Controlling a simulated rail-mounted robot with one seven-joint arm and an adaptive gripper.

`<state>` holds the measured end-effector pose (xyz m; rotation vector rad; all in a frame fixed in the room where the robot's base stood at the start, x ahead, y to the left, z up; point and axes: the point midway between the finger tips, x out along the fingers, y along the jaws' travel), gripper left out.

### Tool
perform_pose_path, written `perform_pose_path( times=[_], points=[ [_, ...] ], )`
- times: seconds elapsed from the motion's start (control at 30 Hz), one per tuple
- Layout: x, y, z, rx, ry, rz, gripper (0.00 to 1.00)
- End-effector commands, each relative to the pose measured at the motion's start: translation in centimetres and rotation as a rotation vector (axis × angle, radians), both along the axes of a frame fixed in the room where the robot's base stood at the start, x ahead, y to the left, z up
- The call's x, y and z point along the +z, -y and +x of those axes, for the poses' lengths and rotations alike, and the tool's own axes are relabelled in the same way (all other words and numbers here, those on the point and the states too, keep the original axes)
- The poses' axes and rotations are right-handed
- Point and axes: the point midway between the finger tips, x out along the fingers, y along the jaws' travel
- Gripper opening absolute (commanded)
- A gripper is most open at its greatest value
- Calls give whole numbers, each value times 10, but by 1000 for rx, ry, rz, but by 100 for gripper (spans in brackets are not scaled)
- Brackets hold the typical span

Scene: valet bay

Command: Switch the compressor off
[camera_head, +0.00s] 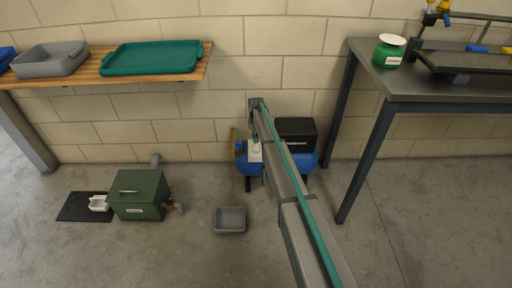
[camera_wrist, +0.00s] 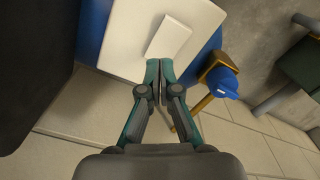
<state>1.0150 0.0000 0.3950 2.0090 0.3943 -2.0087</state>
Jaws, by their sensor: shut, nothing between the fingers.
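The compressor (camera_head: 305,160) stands on the floor against the wall, with a blue tank and a black box-shaped top (camera_head: 297,133). A pale panel (camera_head: 254,155) shows at its left side in the head view. In the wrist view this cream panel (camera_wrist: 122,40) carries a raised white rectangular piece, seemingly the switch (camera_wrist: 168,37). My gripper (camera_wrist: 160,62) is shut and empty, its fingertips just below the white piece in the picture. I cannot tell whether they touch it. In the head view my arm covers part of the compressor, and the gripper is not clear.
A yellow-brown fitting with a blue knob (camera_wrist: 222,82) is close right of my gripper. A green box (camera_head: 139,195) and a small grey bin (camera_head: 230,220) are on the floor. A steel bench (camera_head: 440,88) stands right; a wooden shelf (camera_head: 90,72) with trays is left.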

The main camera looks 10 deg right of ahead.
Motion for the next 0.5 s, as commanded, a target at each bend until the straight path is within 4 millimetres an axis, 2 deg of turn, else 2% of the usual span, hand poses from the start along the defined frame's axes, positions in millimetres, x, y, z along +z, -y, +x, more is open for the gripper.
perform_pose_path(
  times=[0.5],
  points=[
    [39,0,0,0,0,0,0]
  ],
)
